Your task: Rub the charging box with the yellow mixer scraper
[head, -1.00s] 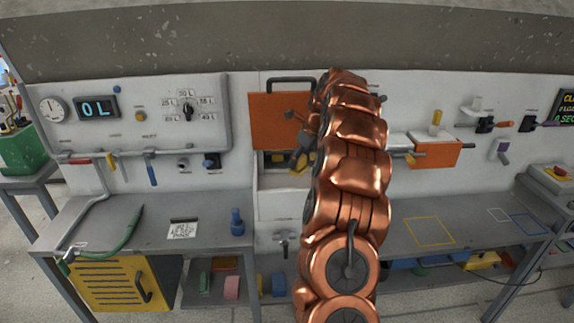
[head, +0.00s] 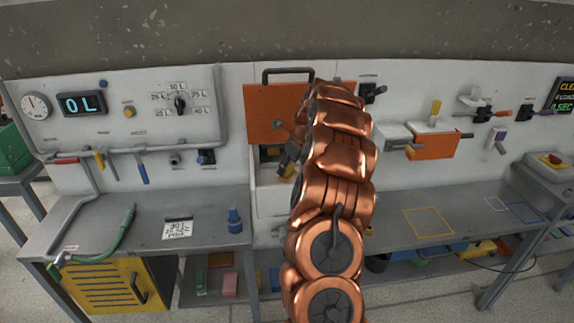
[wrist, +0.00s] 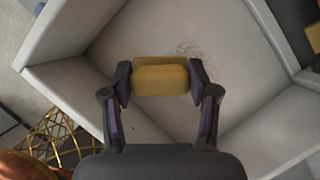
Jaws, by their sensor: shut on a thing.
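The yellow scraper (wrist: 160,78) is a block held crosswise between the two fingertips of my gripper (wrist: 160,84) in the wrist view. My gripper is shut on it. It is inside or over the pale charging box (wrist: 240,60), whose walls slope around it. Dark specks mark the box surface just beyond the scraper. I cannot tell whether the scraper touches that surface. In the head view my gripper (head: 287,161) is at the opening of the white charging box (head: 268,200), below a raised orange lid (head: 268,112). My copper arm hides the right part of the box.
A grey bench (head: 120,215) with a green hose (head: 115,238) and a blue fitting (head: 235,220) is on the left. A right bench (head: 460,205) has coloured outlines and mostly free room. An orange box (head: 436,145) juts from the wall.

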